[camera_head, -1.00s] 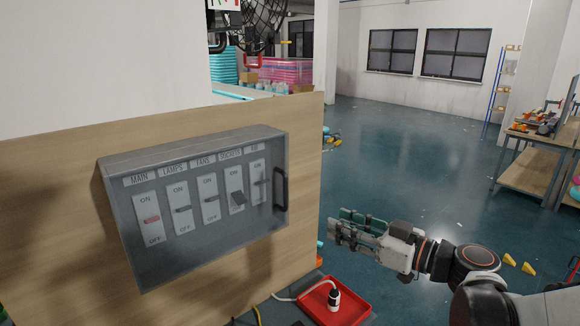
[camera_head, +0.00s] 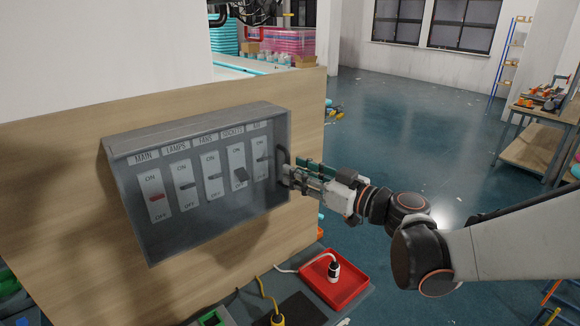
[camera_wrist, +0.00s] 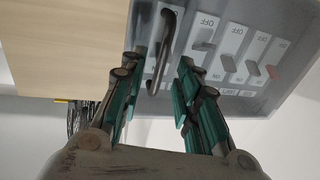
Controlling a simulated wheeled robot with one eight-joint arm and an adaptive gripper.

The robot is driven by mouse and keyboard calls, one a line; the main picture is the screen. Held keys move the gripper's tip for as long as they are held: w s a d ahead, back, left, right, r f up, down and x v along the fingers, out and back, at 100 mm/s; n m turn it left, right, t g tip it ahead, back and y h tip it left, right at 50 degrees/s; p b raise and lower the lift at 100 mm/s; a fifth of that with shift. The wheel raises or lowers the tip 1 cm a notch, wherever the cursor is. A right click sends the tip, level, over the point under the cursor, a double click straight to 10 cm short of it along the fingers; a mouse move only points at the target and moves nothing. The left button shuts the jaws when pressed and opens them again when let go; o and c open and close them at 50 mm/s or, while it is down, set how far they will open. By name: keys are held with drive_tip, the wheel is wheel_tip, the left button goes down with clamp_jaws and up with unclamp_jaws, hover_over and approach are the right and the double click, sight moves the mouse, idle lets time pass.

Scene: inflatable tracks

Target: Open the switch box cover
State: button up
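The grey switch box (camera_head: 200,235) is mounted on a wooden panel, its clear cover closed over several labelled switches. A dark bar handle (camera_head: 280,165) stands on the cover's right edge. My gripper (camera_head: 290,174) is at this handle, reaching in from the right. In the wrist view the handle (camera_wrist: 163,48) lies between the two green-padded fingers of my gripper (camera_wrist: 158,82), which are spread apart with a visible gap on each side. The red MAIN switch (camera_head: 156,198) shows through the cover at the left. The head view partly hides the handle behind my fingers.
A red tray (camera_head: 335,283) with a white plug (camera_head: 333,268) lies on a surface below the box. A yellow cable (camera_head: 268,290) runs nearby. A workbench (camera_head: 540,145) stands far right. The blue floor between is mostly open.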

drive_tip(key=shift+x, duration=1.15)
clamp_jaws()
drive_tip(key=shift+s+d, duration=0.1)
drive_tip(key=shift+s, duration=0.05)
